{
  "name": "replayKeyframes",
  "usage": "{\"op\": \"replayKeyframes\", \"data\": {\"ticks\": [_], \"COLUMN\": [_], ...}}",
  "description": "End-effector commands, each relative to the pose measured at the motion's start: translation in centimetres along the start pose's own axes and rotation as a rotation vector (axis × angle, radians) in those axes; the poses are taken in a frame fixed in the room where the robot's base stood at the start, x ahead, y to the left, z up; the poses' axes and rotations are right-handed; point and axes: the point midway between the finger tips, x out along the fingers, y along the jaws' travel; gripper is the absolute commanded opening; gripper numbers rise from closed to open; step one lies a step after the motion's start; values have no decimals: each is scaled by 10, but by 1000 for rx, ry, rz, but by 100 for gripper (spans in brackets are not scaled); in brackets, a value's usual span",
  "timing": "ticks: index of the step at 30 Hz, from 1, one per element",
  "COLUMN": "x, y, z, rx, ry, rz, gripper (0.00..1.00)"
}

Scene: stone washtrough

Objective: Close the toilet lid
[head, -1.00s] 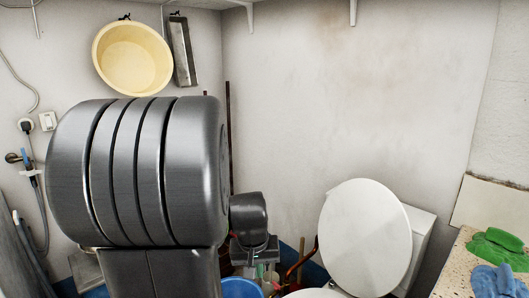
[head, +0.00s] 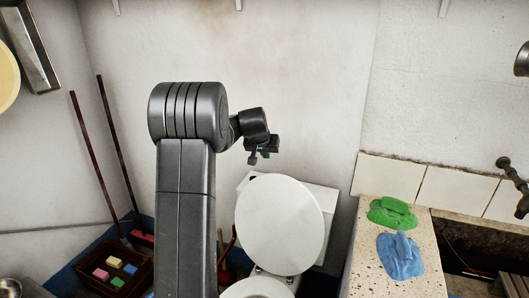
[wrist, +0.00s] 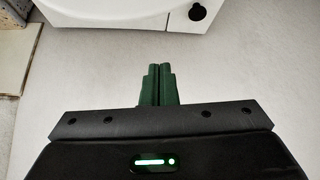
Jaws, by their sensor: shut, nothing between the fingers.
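The white toilet lid (head: 279,225) stands raised, leaning back against the white cistern (head: 328,206). Part of the toilet bowl's seat (head: 258,289) shows below it at the bottom edge of the head view. My gripper (head: 252,160) is above and slightly left of the lid's top, apart from it in the picture. In the wrist view my gripper's green fingers (wrist: 158,70) are pressed together with nothing between them. Beyond them in that view is a white surface with a dark round knob (wrist: 198,12), probably the cistern top.
A stone counter (head: 372,278) on the right holds a green cloth (head: 393,213) and a blue cloth (head: 400,256). A crate (head: 108,274) with coloured sponges and two leaning poles (head: 88,150) stand at left.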

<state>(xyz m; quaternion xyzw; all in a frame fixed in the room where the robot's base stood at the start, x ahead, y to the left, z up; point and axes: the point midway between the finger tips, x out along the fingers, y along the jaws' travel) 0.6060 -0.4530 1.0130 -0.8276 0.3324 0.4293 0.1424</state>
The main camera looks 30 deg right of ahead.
Motion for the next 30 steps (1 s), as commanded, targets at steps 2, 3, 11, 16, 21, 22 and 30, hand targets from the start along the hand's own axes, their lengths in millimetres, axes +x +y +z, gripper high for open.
{"op": "replayKeyframes", "data": {"ticks": [2, 3, 11, 16, 21, 22, 30], "x": [16, 23, 69, 60, 56, 55, 54], "y": [0, 0, 0, 0, 0, 0, -1], "z": [0, 0, 0, 20, 32, 34, 38], "rx": [0, 0, -1, -2, -2, -2, -1], "ry": [-4, -3, -3, -1, -1, -1, 0], "rz": [1, 1, 0, -1, 0, 0, -1], "gripper": [0, 0, 0, 0, 0, 0, 0]}}
